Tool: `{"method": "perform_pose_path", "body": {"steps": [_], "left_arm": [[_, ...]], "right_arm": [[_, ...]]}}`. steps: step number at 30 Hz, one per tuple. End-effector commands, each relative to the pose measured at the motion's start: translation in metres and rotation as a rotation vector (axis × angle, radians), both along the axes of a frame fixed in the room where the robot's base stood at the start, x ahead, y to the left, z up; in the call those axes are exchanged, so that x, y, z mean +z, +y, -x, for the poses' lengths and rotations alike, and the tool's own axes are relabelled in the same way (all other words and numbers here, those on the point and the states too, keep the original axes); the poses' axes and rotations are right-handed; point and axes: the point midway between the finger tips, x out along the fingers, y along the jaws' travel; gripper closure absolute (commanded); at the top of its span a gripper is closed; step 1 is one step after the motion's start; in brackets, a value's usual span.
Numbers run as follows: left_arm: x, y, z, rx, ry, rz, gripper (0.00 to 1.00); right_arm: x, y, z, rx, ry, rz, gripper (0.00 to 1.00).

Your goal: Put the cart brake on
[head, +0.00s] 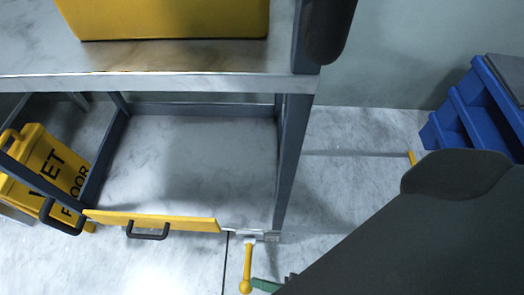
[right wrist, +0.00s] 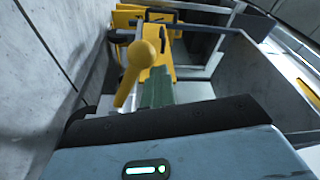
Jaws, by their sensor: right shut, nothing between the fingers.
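The cart's brake lever (head: 247,267) is a yellow rod with a ball knob, mounted on a grey bracket at the cart's lower right front corner. In the head view the knob end points toward the bottom of the picture. The lever also shows in the right wrist view (right wrist: 128,84), with its knob at the upper end. My right gripper (head: 265,286) has green fingers, mostly hidden by my dark forearm. Its fingers (right wrist: 157,88) are shut and empty, just right of the lever; I cannot tell whether they touch it. My left gripper is not in view.
The cart has a pale marbled top (head: 190,82) carrying a yellow bin (head: 170,20). A yellow panel (head: 180,222) with a black handle is at the cart's lower front. A yellow wet floor sign (head: 45,165) stands left, and blue bins (head: 480,110) stand right.

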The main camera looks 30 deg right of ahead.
Motion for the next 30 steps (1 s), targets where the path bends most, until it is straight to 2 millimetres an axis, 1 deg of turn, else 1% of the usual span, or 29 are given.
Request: {"method": "perform_pose_path", "body": {"steps": [1, 8, 21, 26, 30], "left_arm": [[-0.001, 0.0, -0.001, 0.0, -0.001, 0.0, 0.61], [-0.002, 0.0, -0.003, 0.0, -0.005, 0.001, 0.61], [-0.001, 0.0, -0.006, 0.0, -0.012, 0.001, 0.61], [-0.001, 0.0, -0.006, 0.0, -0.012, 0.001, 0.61], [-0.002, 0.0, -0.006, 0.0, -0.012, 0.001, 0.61]], "right_arm": [[-0.003, 0.001, 0.001, 0.002, -0.008, 0.011, 1.0], [-0.008, 0.003, 0.004, 0.005, -0.029, 0.035, 1.0], [-0.01, 0.005, 0.007, 0.009, -0.028, 0.037, 1.0], [-0.011, 0.003, 0.01, 0.01, -0.028, 0.037, 1.0], [-0.014, -0.001, 0.017, 0.009, -0.027, 0.037, 1.0]]}}
